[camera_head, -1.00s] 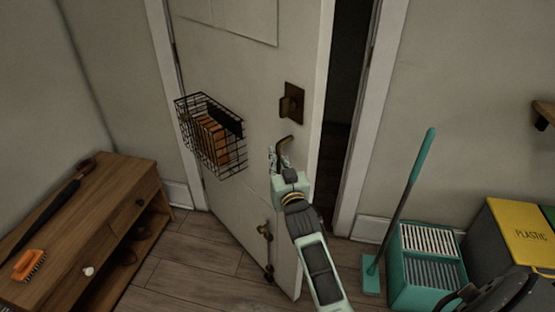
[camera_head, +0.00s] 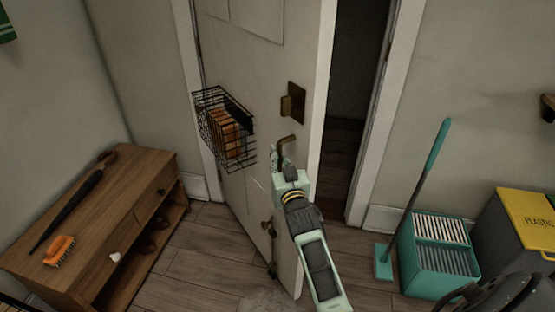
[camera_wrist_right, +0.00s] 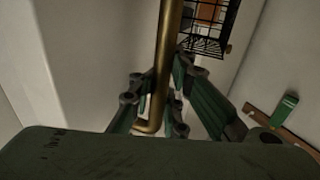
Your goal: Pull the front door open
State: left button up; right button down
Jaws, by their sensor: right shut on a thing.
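The white front door (camera_head: 247,60) stands partly open, with a dark gap at its right edge. A brass handle (camera_head: 285,142) sits on the door below a brass lock plate (camera_head: 292,104). My right gripper (camera_head: 280,157) is at the handle and shut on it. In the right wrist view, the brass handle (camera_wrist_right: 168,60) runs between the green fingers of the right gripper (camera_wrist_right: 158,95). My left gripper is not in view.
A wire basket (camera_head: 224,130) hangs on the door's face. A wooden cabinet (camera_head: 110,220) stands at the left. A teal mop bucket (camera_head: 440,262), a mop (camera_head: 428,175) and a yellow-lidded bin (camera_head: 525,214) stand at the right. Floor between is mostly clear.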

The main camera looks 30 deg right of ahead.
jog(key=c, duration=2.2)
grip_release()
jog(key=shift+s+d+f, duration=0.1)
jog(key=shift+s+f, duration=0.05)
jog(key=shift+f, duration=0.3)
jog(key=o, duration=0.4)
jog(key=shift+s+r, duration=0.25)
jog(key=shift+r, duration=0.05)
jog(key=shift+o, duration=0.4)
jog(key=shift+w, duration=0.15)
jog(key=v, duration=1.2)
jog(key=shift+r, duration=0.1)
